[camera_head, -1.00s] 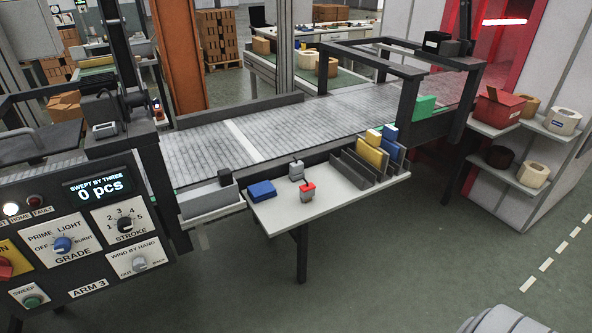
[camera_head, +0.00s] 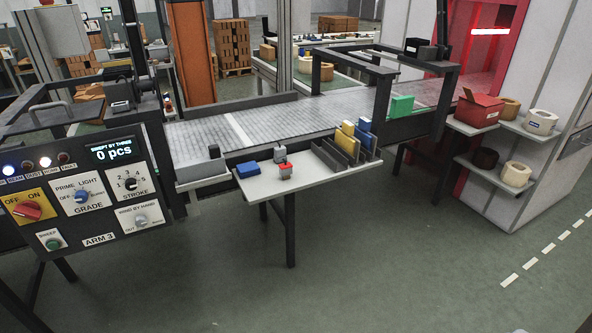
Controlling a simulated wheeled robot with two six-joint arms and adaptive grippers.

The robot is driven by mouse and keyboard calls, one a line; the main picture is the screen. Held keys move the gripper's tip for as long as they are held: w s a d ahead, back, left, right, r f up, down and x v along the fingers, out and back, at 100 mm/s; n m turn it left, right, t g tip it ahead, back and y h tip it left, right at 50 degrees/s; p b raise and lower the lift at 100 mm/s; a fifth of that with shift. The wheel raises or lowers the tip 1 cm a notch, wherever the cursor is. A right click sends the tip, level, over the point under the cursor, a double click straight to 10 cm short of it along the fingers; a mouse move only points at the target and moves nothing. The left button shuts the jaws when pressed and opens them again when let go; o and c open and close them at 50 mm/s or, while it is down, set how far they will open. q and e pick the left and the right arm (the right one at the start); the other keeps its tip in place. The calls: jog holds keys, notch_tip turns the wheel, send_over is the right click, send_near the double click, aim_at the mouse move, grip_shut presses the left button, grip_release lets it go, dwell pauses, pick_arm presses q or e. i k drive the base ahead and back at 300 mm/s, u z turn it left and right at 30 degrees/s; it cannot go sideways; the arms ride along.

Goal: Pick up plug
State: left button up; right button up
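No piece is clearly recognisable as a plug at this size. Two small candidates stand on the white side table (camera_head: 262,190): a grey piece with a red top (camera_head: 286,171) near the front edge, and a small grey piece (camera_head: 280,154) just behind it. Both stand free, with no gripper near them. A blue block (camera_head: 247,170) lies to their left. Neither of my grippers is in view.
A conveyor (camera_head: 285,118) runs behind the table. A control panel (camera_head: 90,198) stands at left. A dark rack (camera_head: 330,156) with upright yellow and blue blocks fills the table's right end. Shelves (camera_head: 505,174) stand at right. The floor in front is clear.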

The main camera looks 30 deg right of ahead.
aim_at(279, 152)
jog(key=u, duration=0.25)
jog(key=k, duration=0.3)
jog(key=z, duration=1.6)
jog(key=i, duration=0.9)
jog(key=z, duration=0.65)
jog(key=i, duration=1.25)
jog(key=u, duration=1.15)
jog(key=i, duration=0.8)
jog(key=u, duration=0.8)
